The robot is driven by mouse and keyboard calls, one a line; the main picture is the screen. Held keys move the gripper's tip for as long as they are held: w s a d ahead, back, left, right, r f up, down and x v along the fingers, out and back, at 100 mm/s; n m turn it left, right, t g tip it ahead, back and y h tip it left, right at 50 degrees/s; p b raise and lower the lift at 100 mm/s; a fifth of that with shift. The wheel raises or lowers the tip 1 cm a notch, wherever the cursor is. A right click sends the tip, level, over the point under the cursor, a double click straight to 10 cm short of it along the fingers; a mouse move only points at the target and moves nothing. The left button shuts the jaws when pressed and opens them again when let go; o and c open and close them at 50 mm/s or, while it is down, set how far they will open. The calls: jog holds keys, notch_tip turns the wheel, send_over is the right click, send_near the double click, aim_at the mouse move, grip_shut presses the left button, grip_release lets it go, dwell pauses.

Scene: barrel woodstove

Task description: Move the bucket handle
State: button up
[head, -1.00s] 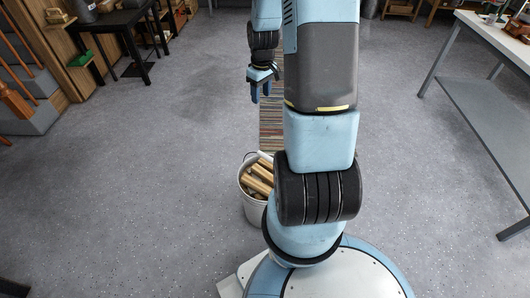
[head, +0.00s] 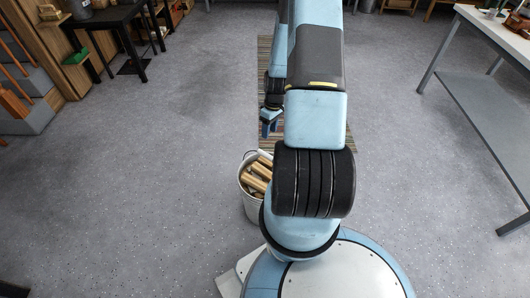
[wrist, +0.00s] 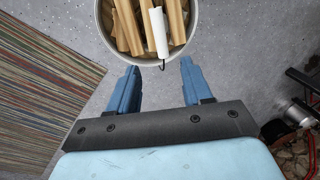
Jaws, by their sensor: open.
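A pale metal bucket (head: 247,208) filled with firewood stands on the floor left of my arm's base in the head view. In the wrist view the bucket's rim (wrist: 102,42) is at the top, with the wood inside it. The handle's white grip (wrist: 158,32) lies over the wood, and a dark wire end curves down at the near rim. My gripper (wrist: 160,67) is open and empty, its two blue fingers pointing toward the bucket, with the wire end between their directions. In the head view my gripper (head: 270,128) hangs beyond the bucket, apart from it. My arm hides part of the bucket's right side.
A striped rug (wrist: 38,85) lies on the grey floor beyond the bucket. A long table (head: 490,100) stands at the right, and a black table (head: 110,18) and wooden stairs (head: 15,95) are at the left. The floor left of the bucket is clear.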

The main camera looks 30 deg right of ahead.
jog(key=f, duration=0.4)
jog(key=a+f, duration=0.1)
jog(key=f, duration=0.3)
jog(key=a+f, duration=0.1)
jog(key=f, duration=0.3)
jog(key=shift+s+f, duration=0.15)
jog(key=shift+s, duration=0.25)
grip_shut()
